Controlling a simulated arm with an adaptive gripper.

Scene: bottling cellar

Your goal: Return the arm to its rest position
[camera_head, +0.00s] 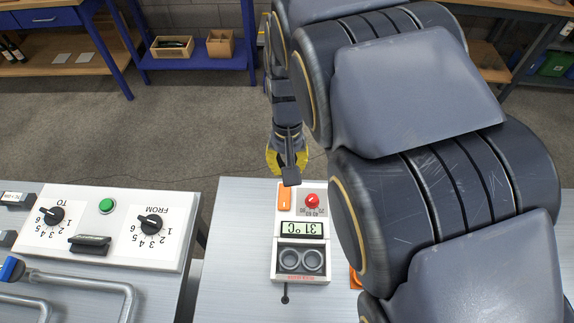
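My arm (420,90) fills the right half of the head view, its big dark links close to the camera. It reaches away to my gripper (289,172), which has yellow sides and points down near the far edge of the grey table. The gripper is just beyond a white heater-like device with a display (301,229). No object shows clearly between the fingers. The fingers are small and seen end-on, so their opening is unclear. My arm hides much of the table on the right.
A white panel (70,243) with two dials, a green button and a black lever stands on the left table, near grey pipes (128,290) with a blue handle. A blue shelf (195,62) with wooden boxes is behind. Grey floor (170,125) lies clear between.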

